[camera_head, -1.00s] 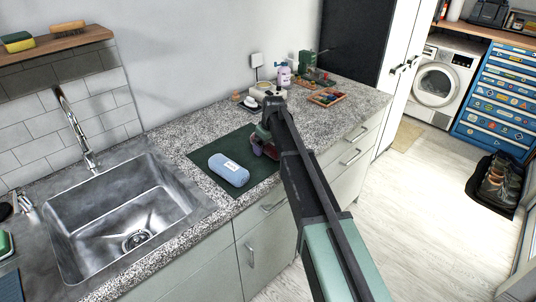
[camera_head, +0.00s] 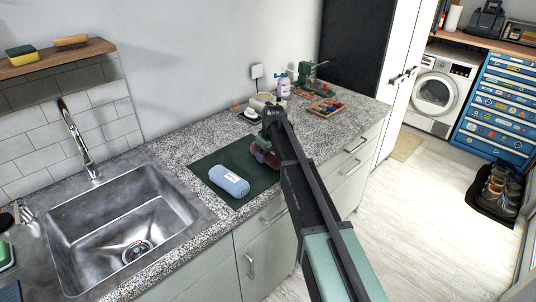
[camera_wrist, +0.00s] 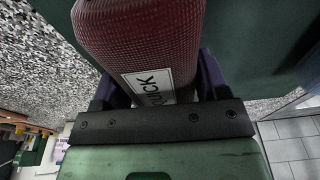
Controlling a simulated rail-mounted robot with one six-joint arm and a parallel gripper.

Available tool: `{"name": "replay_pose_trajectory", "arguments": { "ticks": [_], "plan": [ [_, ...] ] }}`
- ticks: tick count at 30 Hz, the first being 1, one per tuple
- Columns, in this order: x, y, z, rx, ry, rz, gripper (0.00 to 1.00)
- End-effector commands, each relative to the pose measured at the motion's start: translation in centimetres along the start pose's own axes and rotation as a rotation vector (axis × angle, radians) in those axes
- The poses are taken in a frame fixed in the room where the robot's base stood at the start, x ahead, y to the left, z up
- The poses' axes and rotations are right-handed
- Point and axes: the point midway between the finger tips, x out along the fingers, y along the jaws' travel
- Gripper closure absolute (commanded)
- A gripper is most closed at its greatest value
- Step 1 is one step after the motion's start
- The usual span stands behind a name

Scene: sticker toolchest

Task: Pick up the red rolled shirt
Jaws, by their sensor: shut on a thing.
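The red rolled shirt (camera_wrist: 140,35) fills the top middle of the wrist view, with a white label on it. My gripper (camera_wrist: 155,95) is shut on it, one finger on each side of the roll. In the head view, my arm hides most of the shirt, and a dark red part of it (camera_head: 263,155) shows beside my gripper (camera_head: 268,148) over the right part of the dark green mat (camera_head: 205,165). I cannot tell whether the shirt still touches the mat.
A light blue roll (camera_head: 229,180) lies on the mat to the left of my gripper. A steel sink (camera_head: 120,215) is farther left. A wooden tray (camera_head: 326,107), a bottle (camera_head: 284,86) and a sewing machine (camera_head: 308,72) stand behind on the granite counter.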

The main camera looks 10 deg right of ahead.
Motion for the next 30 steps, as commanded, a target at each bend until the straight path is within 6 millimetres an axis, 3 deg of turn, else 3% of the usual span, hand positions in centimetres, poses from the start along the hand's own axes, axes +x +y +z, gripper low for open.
{"name": "replay_pose_trajectory", "arguments": {
  "ticks": [5, 15, 18, 22, 30],
  "plan": [
    [-4.1, 0.0, -0.6, 0.000, 0.000, 0.000, 0.60],
    [-16.0, 0.0, -2.4, 0.000, 0.000, 0.000, 0.60],
    [-18.0, 0.0, -2.7, 0.000, 0.000, 0.000, 0.60],
    [-19.1, 0.0, -2.9, 0.000, 0.000, 0.000, 0.60],
    [-18.7, 0.0, -2.8, 0.000, 0.000, 0.000, 0.60]
  ]
}}
